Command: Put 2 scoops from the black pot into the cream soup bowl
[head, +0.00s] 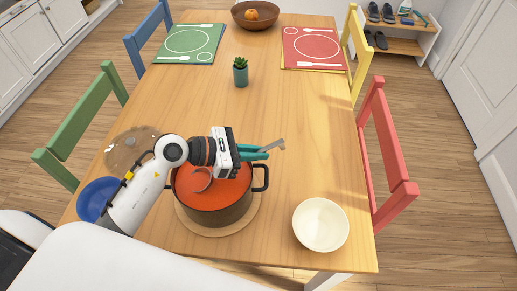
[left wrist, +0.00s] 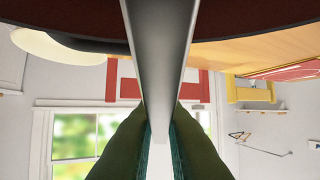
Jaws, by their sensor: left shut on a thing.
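The black pot (head: 233,213) stands at the near middle of the table, full of orange-red soup (head: 232,190). The cream soup bowl (head: 320,225) is to its right and looks empty; part of it shows in the left wrist view (left wrist: 65,45). My left gripper (head: 257,153) is above the pot's far right rim, shut on a grey metal ladle. The ladle handle (head: 274,146) sticks out past the fingertips, and it runs between the fingers in the left wrist view (left wrist: 158,60). The ladle's bowl (head: 199,180) is at the soup inside the pot; its depth is unclear. My right gripper is out of view.
The pot rests on a round wooden board (head: 245,226). A blue bowl (head: 97,197) and a glass lid (head: 128,149) lie to the left, near my arm. A small potted plant (head: 240,72) stands farther back. The table between plant and pot is clear.

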